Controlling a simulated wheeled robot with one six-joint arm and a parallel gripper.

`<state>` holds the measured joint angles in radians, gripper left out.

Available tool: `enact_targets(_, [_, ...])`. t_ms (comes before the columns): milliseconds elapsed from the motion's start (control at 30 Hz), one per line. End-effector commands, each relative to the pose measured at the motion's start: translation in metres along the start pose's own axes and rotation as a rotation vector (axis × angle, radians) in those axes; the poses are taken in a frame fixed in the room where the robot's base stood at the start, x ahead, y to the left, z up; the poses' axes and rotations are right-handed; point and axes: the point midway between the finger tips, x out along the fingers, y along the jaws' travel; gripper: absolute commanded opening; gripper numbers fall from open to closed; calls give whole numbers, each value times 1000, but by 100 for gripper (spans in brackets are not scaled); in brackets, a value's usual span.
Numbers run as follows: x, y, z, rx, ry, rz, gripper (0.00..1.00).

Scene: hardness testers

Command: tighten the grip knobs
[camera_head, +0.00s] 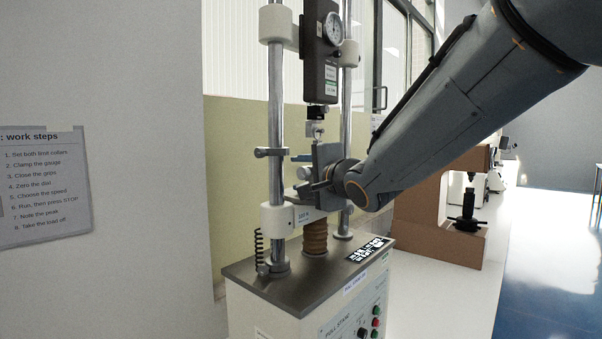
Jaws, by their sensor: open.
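The pull test stand has two steel columns (276,110) and a dark force gauge (322,60) with a round dial, clamped high between them. A small hook and fitting (316,129) hang below the gauge. A small pale round part that looks like a grip knob (303,173) shows left of my gripper. My gripper (318,186) is open in front of the grips, between the columns. It and my wrist hide most of the grips and any other knob. I cannot tell whether the fingers touch the knob.
A collar with a handle (271,152) sits on the left column. The white crosshead (280,217) is below, over a brown bellows (315,238). The base has control buttons (376,322). A brown tester (464,222) stands behind right. A work steps sheet (44,185) hangs left.

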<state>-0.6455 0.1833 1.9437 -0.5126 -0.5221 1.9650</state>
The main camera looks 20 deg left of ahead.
Motion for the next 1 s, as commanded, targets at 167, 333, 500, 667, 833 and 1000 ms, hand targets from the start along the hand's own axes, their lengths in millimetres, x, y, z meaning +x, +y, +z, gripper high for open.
enact_targets(167, [0,0,0,0,0,0,43])
enact_targets(333, [0,0,0,0,0,0,20])
enact_targets(500, [0,0,0,0,0,0,2])
enact_targets(667, [0,-2,0,-5,0,15,2])
enact_targets(833, [0,-4,1,-21,0,55,2])
enact_targets(1000, [0,-4,1,-39,-1,96,2])
